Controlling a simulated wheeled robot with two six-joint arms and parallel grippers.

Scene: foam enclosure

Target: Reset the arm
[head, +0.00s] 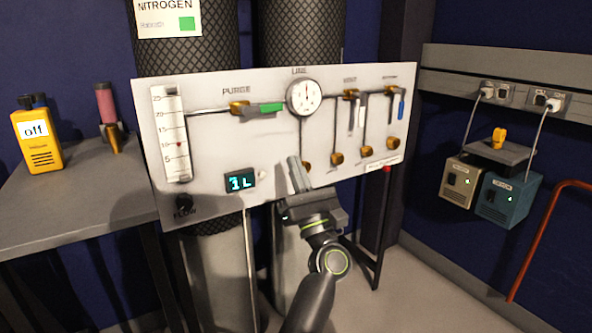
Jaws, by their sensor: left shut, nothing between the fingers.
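My left gripper (299,174) is raised in front of the lower middle of the white gas panel (210,150). It is shut with nothing between its fingers, and the fingers point up. The arm comes in from the bottom middle. The gripper covers a small part of the panel's lower edge; I cannot tell whether it touches the panel. My right gripper is not in the picture.
The panel carries a flow tube (172,135), a round gauge (304,96), a green-handled valve (262,108) and a display (240,181). A grey table (75,195) with a yellow device (38,140) stands left. Two boxes hang right, near a red pipe (538,235).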

